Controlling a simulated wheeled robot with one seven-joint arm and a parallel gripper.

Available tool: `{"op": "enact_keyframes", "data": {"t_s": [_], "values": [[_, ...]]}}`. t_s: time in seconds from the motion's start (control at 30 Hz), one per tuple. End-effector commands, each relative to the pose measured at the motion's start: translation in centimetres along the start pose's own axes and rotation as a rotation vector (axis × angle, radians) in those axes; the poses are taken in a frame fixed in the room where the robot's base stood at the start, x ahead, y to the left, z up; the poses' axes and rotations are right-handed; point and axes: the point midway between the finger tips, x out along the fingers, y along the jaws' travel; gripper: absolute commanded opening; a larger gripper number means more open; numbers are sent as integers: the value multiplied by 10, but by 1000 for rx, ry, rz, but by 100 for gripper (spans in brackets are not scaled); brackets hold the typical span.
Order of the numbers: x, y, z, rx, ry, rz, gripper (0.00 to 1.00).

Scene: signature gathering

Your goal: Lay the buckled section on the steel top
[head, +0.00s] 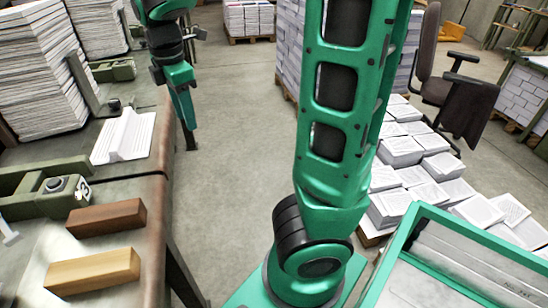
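The buckled section looks to be the white sheaf of pages (128,136) with a raised fold along its middle. In the head view it lies on the grey bench top (95,188) at the left, near the bench's right edge. My gripper (188,118) hangs past that edge, over the floor, to the upper right of the sheaf and apart from it. It points down and is seen edge-on, so its opening does not show. I see nothing held in it. I cannot tell for sure which surface is the steel top.
A brown block (107,218) and a pale wooden block (92,272) lie on the near bench. A green fixture (38,192) and tall paper stacks (40,75) stand behind.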

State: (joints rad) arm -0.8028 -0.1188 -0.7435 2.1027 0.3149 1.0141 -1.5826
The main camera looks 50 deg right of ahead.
Motion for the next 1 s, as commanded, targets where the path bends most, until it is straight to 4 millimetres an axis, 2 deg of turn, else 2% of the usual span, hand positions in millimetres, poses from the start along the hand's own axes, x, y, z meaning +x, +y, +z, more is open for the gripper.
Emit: {"op": "enact_keyframes", "data": {"t_s": [0.03, 0.1, 0.4, 0.6, 0.8, 0.97, 1.0], "values": [[4, -13, 14, 108, 12, -15, 37], [8, -30, 29, 258, 24, -35, 37], [21, -108, 74, 891, 42, -103, 37], [28, -162, 91, 1314, 21, -131, 37], [36, -209, 100, 1689, -18, -139, 37], [41, -230, 101, 1865, -43, -138, 37], [42, -232, 109, 1889, -46, -137, 37]]}}
